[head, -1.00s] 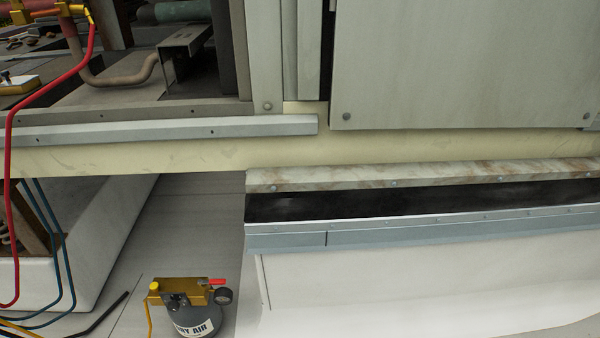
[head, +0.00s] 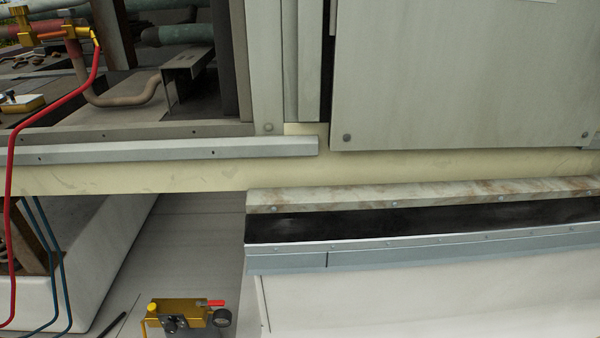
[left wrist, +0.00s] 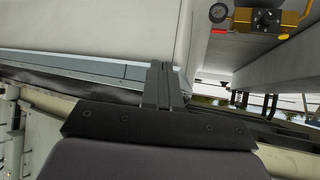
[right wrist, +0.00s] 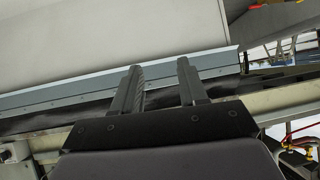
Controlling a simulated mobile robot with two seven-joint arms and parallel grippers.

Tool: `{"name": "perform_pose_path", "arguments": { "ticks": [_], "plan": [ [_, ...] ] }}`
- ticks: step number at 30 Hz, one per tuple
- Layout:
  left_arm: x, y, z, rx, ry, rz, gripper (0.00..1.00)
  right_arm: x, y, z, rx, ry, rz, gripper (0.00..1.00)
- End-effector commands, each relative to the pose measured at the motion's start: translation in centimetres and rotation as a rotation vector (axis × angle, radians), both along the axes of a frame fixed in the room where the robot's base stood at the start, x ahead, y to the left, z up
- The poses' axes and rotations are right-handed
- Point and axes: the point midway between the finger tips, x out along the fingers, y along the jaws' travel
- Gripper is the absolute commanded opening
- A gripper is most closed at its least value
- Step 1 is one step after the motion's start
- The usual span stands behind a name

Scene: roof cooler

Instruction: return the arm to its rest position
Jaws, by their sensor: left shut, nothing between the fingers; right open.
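Neither arm shows in the head view. In the left wrist view my left gripper (left wrist: 163,84) has its two fingers pressed together with nothing between them. The grey metal curb edge lies behind its fingers in the picture. In the right wrist view my right gripper (right wrist: 158,80) has its fingers apart and empty, with the metal curb edge (right wrist: 75,94) and pale roof behind them. How far either gripper is from the unit cannot be told.
The cooler's cream base rail (head: 400,165) and grey panel (head: 460,70) fill the head view's upper part. A red hose (head: 55,115) hangs from a brass fitting at left. An open bay (head: 110,90) holds pipes.

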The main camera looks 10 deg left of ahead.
Motion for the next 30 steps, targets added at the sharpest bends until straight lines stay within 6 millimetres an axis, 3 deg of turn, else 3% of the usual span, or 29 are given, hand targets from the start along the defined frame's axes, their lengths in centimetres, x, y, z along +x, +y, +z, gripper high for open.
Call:
{"name": "perform_pose_path", "arguments": {
  "ticks": [2, 3, 9, 18, 24, 30],
  "plan": [
    [0.2, -0.6, 0.0, -0.028, -0.072, -0.007, 0.00, 0.0, 0.0, 0.4, 0.000, 0.000, 0.000, 0.43],
    [0.2, -0.3, 2.5, -0.023, -0.066, -0.003, 0.00, -0.1, 0.0, 2.7, -0.003, 0.007, 0.000, 0.43],
    [-0.2, 0.4, 6.7, -0.009, -0.056, 0.009, 0.00, -0.1, -0.7, 7.6, -0.012, -0.008, -0.011, 0.43],
    [-0.8, 1.3, 12.7, 0.010, -0.049, 0.024, 0.00, -1.3, -1.6, 13.0, -0.026, 0.016, -0.030, 0.43],
    [-1.2, 1.8, 15.0, 0.020, -0.046, 0.031, 0.00, -1.4, -2.3, 15.3, -0.038, 0.014, -0.043, 0.43],
    [-1.3, 2.0, 15.3, 0.023, -0.045, 0.033, 0.00, -1.6, -2.6, 15.4, -0.045, 0.022, -0.044, 0.43]
  ]
}}
